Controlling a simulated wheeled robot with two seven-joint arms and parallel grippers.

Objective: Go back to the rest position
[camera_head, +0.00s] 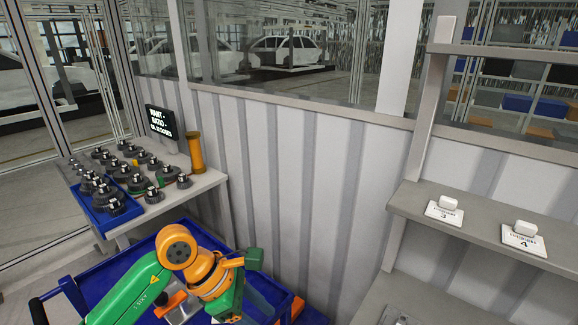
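My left arm, green and orange, comes in from the bottom left, and its gripper (243,272) is over the blue cart (112,270) at the bottom of the head view. The wrist hides much of the cart, and I cannot tell whether the fingers are apart or closed. No held part is clearly visible. My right gripper is not in view.
A table (205,186) at the left holds a blue tray (92,214) of dark gear parts, an orange post (195,152) and a black sign (160,122). A grey shelf (480,232) with numbered cards stands right. A ribbed wall (300,165) closes the back.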

